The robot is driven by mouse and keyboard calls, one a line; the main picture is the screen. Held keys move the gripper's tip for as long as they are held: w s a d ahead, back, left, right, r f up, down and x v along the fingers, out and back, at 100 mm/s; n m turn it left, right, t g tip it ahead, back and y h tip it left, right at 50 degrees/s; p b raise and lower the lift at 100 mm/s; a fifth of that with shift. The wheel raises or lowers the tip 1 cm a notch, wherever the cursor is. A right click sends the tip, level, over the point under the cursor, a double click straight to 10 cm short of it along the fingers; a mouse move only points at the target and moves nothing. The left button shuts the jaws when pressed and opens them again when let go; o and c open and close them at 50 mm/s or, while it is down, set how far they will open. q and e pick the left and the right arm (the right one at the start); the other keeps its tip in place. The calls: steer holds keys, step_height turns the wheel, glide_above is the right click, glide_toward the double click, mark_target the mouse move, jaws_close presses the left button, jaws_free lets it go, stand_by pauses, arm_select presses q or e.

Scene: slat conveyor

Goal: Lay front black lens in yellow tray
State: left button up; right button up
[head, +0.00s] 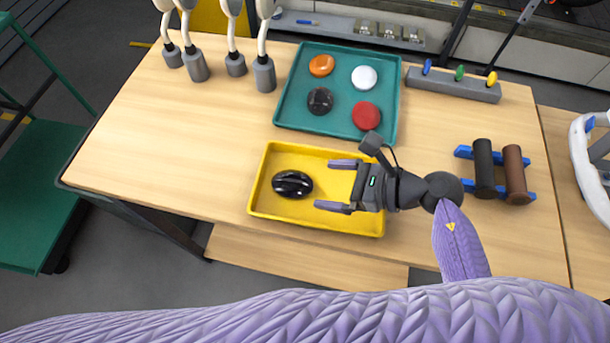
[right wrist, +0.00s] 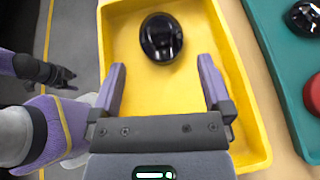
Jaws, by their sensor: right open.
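A glossy black lens (head: 292,184) lies flat in the left half of the yellow tray (head: 254,193), apart from the walls. It also shows near the top of the right wrist view (right wrist: 161,38), on the tray floor (right wrist: 150,93). My right gripper (head: 334,185) is open and empty over the right part of the yellow tray. Its fingers (right wrist: 164,84) point toward the lens and stand clear of it. A dark gripper that seems to be my left (right wrist: 62,77) shows small at the left of the right wrist view; its jaws are too small to judge.
Behind stands a teal tray (head: 345,110) with another black lens (head: 320,101), an orange (head: 322,65), a white (head: 364,77) and a red one (head: 366,115). Dark and brown rollers (head: 515,174) lie on a blue rack at right. The table left of the trays is clear.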

steer(key=v, duration=0.4)
steer(key=shift+s+d+r, duration=0.1)
steer(key=shift+d+r, duration=0.1)
steer(key=shift+d, duration=0.15)
steer(key=shift+d+r, duration=0.1)
arm_select(q)
steer(key=shift+d+r, duration=0.1)
steer(key=shift+d, duration=0.2)
steer(key=shift+w, duration=0.1)
